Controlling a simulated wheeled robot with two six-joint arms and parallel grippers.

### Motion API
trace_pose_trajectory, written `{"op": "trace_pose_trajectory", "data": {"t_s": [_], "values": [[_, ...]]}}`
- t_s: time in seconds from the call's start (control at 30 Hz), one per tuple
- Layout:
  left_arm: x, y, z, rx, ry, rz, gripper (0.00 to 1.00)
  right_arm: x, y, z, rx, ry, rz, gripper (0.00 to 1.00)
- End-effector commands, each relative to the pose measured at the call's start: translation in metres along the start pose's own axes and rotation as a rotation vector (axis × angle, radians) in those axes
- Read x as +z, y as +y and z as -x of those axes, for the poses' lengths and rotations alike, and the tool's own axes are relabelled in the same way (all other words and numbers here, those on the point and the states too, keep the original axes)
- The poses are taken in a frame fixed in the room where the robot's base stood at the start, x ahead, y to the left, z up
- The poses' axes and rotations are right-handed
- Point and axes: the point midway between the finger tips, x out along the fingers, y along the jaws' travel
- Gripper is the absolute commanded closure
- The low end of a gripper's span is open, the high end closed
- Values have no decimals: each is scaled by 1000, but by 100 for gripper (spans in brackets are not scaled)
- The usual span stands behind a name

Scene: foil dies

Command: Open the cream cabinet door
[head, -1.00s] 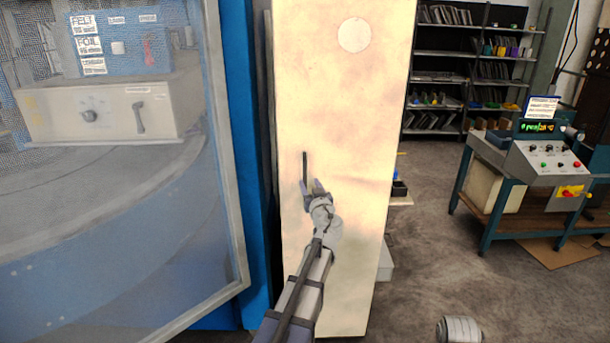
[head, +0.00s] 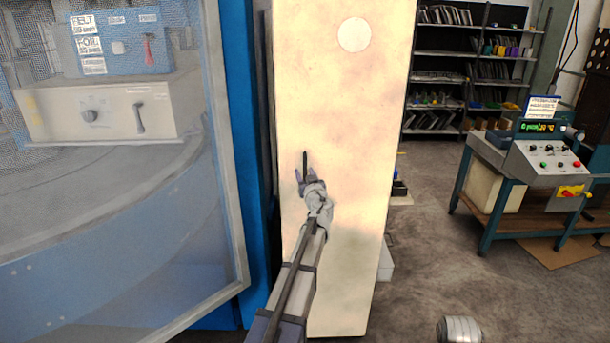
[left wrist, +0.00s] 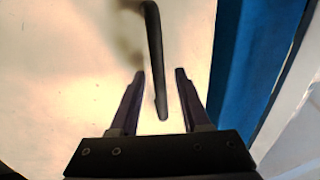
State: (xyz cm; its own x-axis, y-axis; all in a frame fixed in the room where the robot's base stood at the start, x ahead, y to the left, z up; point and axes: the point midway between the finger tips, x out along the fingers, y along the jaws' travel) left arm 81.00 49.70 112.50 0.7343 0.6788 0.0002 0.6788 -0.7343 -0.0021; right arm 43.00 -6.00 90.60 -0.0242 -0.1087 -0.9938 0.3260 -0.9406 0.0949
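The cream cabinet door (head: 345,120) stands tall and shut in the middle of the head view, with a pale round disc (head: 354,35) near its top. Its dark vertical bar handle (head: 305,161) is on the left side of the door. My left gripper (head: 305,174) is at the handle's lower part, fingers pointing up. In the left wrist view the handle (left wrist: 155,50) reaches down between the two open fingers (left wrist: 160,75), with a gap showing on each side. The door surface also fills the left of that view (left wrist: 60,80). My right gripper is not in view.
A blue frame and mesh-screened machine (head: 130,230) stand close to the left of the cabinet. At right are a shelf rack (head: 465,55) and a bench with a control panel (head: 545,160). A metal cylinder (head: 459,329) lies on the floor. The floor right of the cabinet is mostly open.

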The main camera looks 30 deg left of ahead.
Motion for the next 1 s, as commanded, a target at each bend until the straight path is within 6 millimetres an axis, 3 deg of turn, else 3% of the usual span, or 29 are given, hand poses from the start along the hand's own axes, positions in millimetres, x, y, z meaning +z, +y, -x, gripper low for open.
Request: {"op": "trace_pose_trajectory", "data": {"t_s": [0.07, 0.4, 1.0], "values": [[0, 0, 0, 0, 0, 0, 63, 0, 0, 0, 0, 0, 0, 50], [0, 0, 0, 0, 0, 0, 100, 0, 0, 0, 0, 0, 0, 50], [0, 0, 0, 0, 0, 0, 100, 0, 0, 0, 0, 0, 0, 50]]}}
